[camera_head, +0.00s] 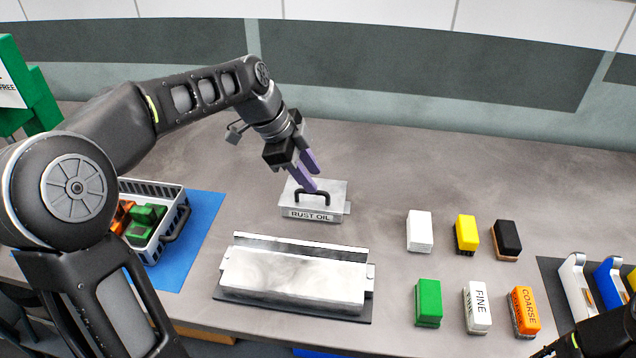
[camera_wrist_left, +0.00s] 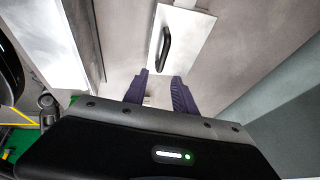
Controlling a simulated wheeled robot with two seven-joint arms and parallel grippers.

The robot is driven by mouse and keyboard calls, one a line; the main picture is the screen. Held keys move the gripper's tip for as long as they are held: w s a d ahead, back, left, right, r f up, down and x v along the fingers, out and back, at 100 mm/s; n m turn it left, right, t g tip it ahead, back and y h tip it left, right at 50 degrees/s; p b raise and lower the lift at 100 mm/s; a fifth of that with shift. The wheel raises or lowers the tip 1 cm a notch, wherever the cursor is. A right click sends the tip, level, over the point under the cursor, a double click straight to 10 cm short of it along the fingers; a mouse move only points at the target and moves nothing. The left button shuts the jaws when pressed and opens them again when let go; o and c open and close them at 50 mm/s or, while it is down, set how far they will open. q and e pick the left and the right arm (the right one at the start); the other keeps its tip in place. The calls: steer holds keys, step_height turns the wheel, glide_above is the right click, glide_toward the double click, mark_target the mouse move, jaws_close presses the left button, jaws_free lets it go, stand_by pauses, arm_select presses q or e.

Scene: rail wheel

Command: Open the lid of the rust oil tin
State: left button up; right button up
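The rust oil tin (camera_head: 312,213) is a grey metal box labelled "RUST OIL" in the middle of the table. Its lid is shut and carries a black handle (camera_head: 312,196). The tin (camera_wrist_left: 187,47) and its handle (camera_wrist_left: 165,48) also show in the left wrist view, beyond the fingertips. My left gripper (camera_head: 309,175) is over the back of the tin, its purple fingers pointing down toward the handle. In the left wrist view the fingers (camera_wrist_left: 160,84) are apart with nothing between them. Of my right arm only a dark part shows at the lower right; its fingers cannot be made out.
A long metal tray (camera_head: 294,273) lies in front of the tin. Several coloured blocks, including a green one (camera_head: 428,302), stand to the right. A basket (camera_head: 150,256) with blocks sits on a blue mat (camera_head: 203,222) at left. The table behind the tin is clear.

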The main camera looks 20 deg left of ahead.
mark_target(318, 193)
arm_select(q)
steer(key=shift+x, duration=2.2)
steer(key=shift+c, duration=0.5)
jaws_close()
